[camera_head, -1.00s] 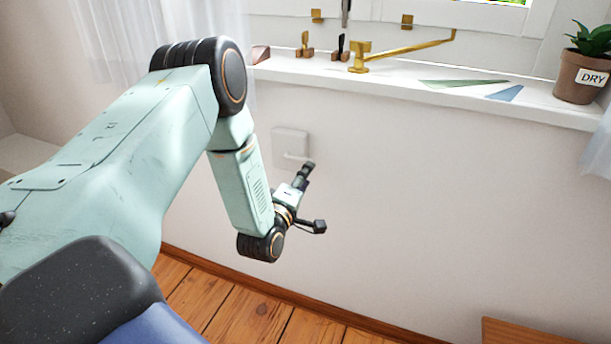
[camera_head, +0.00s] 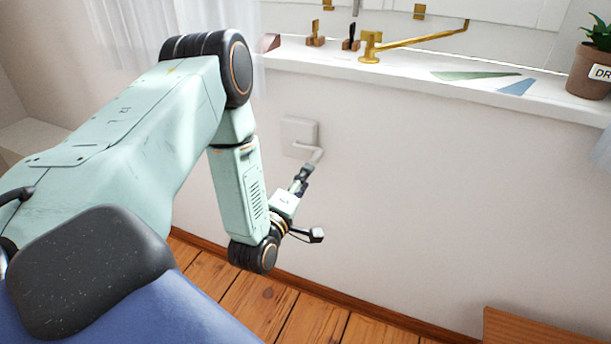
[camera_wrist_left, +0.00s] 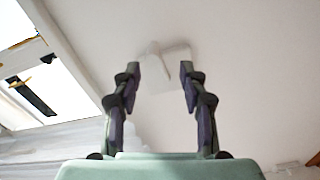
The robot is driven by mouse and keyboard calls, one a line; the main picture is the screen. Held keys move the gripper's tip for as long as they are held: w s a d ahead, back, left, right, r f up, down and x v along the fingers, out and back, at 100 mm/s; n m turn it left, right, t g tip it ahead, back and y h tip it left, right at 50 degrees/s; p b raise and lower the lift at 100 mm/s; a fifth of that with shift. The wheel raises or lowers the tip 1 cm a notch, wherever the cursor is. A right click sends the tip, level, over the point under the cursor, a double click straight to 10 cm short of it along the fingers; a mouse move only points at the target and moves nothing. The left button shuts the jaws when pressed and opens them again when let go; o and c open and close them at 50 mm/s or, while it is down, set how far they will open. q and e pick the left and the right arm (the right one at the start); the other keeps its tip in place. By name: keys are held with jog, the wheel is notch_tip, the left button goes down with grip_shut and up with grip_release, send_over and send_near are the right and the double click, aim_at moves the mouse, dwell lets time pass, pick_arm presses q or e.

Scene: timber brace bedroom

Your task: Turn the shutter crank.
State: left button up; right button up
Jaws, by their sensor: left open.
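The shutter crank (camera_head: 299,137) is a white square plate with a white bent handle, fixed low on the wall under the window sill. In the head view the handle (camera_head: 318,154) sticks out at the plate's lower right. My left gripper (camera_head: 303,174) is just below the handle and looks apart from it. In the left wrist view the left gripper (camera_wrist_left: 159,75) is open and empty, and the crank plate (camera_wrist_left: 178,78) shows beyond and between its fingertips. My right gripper is not in view.
The white sill (camera_head: 400,72) above holds a brass stay (camera_head: 420,41), small hooks, green and blue flat pieces and a potted plant (camera_head: 590,65). A wooden furniture edge (camera_head: 540,328) is at the lower right. The wall right of the crank is clear.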

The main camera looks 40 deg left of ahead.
pick_arm(q)
jog(key=shift+v, duration=1.1)
